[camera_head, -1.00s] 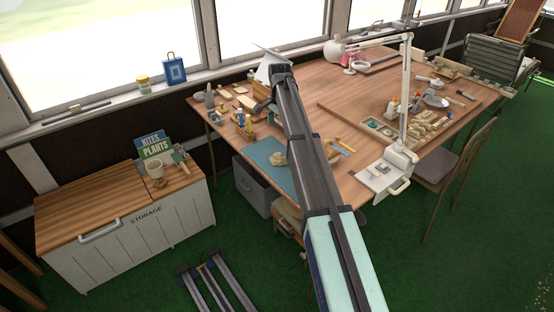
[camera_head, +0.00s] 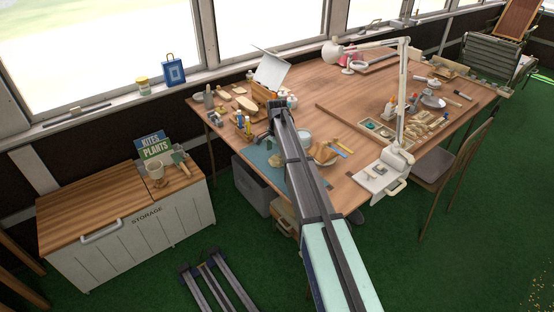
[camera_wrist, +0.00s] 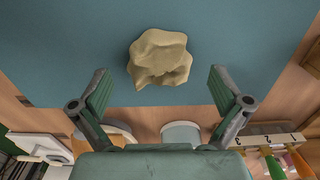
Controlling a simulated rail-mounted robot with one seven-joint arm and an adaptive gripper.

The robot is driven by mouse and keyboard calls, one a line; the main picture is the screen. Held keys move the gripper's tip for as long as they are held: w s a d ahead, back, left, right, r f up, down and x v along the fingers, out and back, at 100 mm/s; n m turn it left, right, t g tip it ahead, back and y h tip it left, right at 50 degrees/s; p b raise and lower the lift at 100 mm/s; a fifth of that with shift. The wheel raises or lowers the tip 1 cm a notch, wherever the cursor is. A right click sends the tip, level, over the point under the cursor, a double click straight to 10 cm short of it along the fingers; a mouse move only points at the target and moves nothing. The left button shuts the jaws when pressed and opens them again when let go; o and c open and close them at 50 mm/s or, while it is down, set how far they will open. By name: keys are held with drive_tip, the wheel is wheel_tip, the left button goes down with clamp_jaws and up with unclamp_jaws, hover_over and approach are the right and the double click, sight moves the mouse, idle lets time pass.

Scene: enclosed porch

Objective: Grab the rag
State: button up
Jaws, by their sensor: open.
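The rag (camera_wrist: 160,57) is a crumpled tan cloth lying on a blue-green mat (camera_wrist: 60,50) on the wooden worktable. In the wrist view it sits ahead of and between my fingers. My gripper (camera_wrist: 160,84) is open and empty, with one finger to each side of the rag and a gap around it. In the head view the rag (camera_head: 277,160) shows on the mat, beside my arm. My arm partly hides the mat there, and the fingertips are hard to make out.
In the wrist view a pale round lid or cup (camera_wrist: 181,134) and a numbered holder with coloured handles (camera_wrist: 268,140) lie near my right finger. A white desk lamp (camera_head: 402,95) stands to the right. A storage chest (camera_head: 130,220) stands left of the table.

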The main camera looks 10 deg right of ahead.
drive_tip(key=shift+f, duration=0.85)
drive_tip(key=shift+s+r, duration=0.1)
drive_tip(key=c, duration=1.3)
drive_tip(key=shift+c, duration=0.8)
drive_tip(key=shift+s, duration=0.1)
